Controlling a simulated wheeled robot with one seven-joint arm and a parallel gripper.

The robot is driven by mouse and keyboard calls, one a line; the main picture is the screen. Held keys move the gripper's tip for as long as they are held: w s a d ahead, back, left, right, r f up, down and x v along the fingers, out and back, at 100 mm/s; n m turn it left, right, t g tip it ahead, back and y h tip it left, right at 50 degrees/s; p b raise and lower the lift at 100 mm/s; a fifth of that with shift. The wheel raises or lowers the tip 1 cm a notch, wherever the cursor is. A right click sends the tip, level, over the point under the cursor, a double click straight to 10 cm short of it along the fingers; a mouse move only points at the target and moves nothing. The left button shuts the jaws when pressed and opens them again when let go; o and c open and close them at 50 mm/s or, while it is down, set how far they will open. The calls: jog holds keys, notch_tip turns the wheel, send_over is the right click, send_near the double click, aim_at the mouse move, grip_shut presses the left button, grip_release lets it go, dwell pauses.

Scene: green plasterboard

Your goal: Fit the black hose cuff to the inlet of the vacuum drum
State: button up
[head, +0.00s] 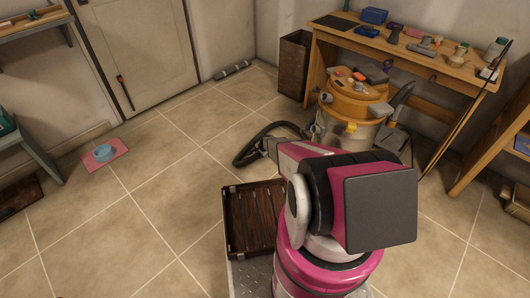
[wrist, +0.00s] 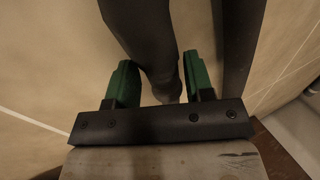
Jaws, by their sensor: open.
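The vacuum drum (head: 340,130) stands on the floor in front of the workbench, with an orange top and a paler lower body. My arm hides part of its lower front, and I cannot make out its inlet. The black hose (head: 247,154) curves over the floor to the left of the drum. In the wrist view my gripper (wrist: 160,80) is open, with its two green fingers apart. A dark hose part (wrist: 143,25) runs down between the fingers, narrowing to a rounded lower end. I cannot tell whether this is the cuff or whether either finger touches it.
A second dark tube (wrist: 240,45) passes just right of the right finger. The workbench (head: 435,68) carries tools and bottles. A brown bin (head: 294,65) stands at its left end. A blue bowl (head: 104,153) sits on a pink mat.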

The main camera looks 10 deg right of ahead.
jog(key=shift+x, duration=0.95)
jog(key=shift+r, duration=0.1)
jog(key=c, duration=0.8)
jog(key=shift+s+r, duration=0.1)
